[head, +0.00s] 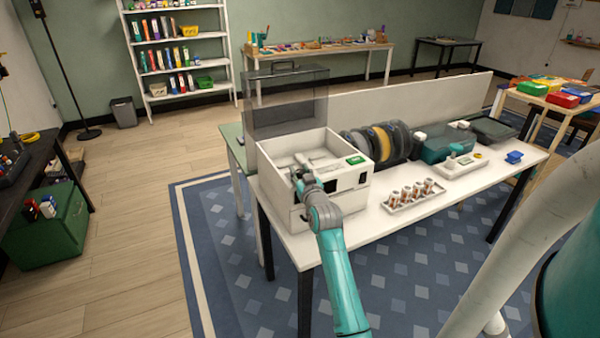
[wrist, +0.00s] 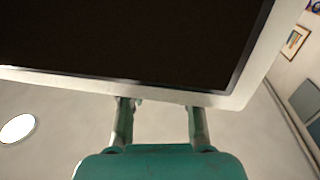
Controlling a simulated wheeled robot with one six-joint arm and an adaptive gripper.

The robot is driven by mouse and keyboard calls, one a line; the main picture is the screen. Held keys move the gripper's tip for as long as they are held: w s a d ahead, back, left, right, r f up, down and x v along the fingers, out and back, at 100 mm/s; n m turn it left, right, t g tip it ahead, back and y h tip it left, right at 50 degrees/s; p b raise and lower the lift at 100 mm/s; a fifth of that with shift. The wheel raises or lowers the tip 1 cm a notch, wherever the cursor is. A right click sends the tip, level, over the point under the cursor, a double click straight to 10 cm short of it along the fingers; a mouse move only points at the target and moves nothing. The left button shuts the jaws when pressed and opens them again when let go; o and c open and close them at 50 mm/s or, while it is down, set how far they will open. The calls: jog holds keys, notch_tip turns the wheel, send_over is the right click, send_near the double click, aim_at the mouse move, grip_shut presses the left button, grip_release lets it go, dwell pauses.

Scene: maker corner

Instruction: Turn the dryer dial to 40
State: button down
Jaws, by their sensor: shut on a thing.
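The dryer is a white box (head: 345,183) on the near left of the white table, with a small green display (head: 355,160) on its top and dark openings in its front. My gripper (head: 301,184) is at the left part of the dryer's front. The dial itself is hidden behind my gripper in the head view. In the wrist view my gripper's (wrist: 159,112) two fingers stand apart and reach to the pale lower edge of the dryer (wrist: 215,99); the dial does not show clearly there. I cannot read the dial's setting or the display.
A clear, dark-tinted lid (head: 285,105) stands raised behind the dryer. To its right are spools (head: 380,141), a tray of several small rolls (head: 414,194) and a teal case (head: 446,146).

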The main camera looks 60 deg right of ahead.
aim_at(300, 171)
jog(key=shift+n+t+y, duration=0.9)
jog(key=shift+n+y, duration=0.3)
jog(key=shift+y, duration=0.45)
jog(key=shift+n+t+y, duration=0.9)
jog(key=shift+n+y, duration=0.3)
jog(key=shift+y, duration=0.45)
jog(key=shift+n+t+y, duration=0.4)
jog(key=shift+n+y, duration=1)
jog(key=shift+y, duration=0.6)
jog(key=shift+f+y, duration=0.1)
jog(key=shift+y, duration=0.2)
jog(key=c, duration=0.8)
grip_release()
notch_tip(300, 171, up, 10)
jog(key=shift+r, duration=0.1)
jog(key=shift+s, duration=0.1)
